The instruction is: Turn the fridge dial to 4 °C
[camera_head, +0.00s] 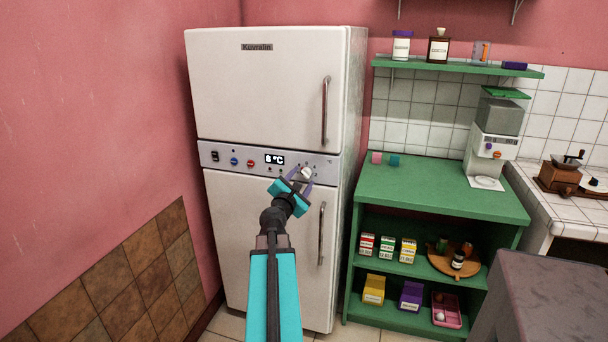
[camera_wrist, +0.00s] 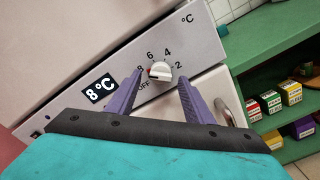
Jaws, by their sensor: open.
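The white fridge (camera_head: 265,90) stands against the pink wall, with a grey control panel (camera_head: 227,158) between its two doors. The panel's display (camera_head: 274,160) reads 8 °C, and so does the display in the wrist view (camera_wrist: 101,90). The white dial (camera_wrist: 159,71) sits on the panel with OFF, 8, 6, 4 and 2 printed around it. It also shows in the head view (camera_head: 306,174). My gripper (camera_wrist: 158,90) is open, with its purple fingers on either side of the dial and apart from it. In the head view, my gripper (camera_head: 299,180) is in front of the panel.
The panel also has a black switch (camera_head: 215,156), a blue button (camera_head: 234,161) and a red button (camera_head: 250,163). Metal door handles (camera_head: 325,110) are on the right of the doors. A green shelf unit (camera_head: 440,190) with boxes stands to the right.

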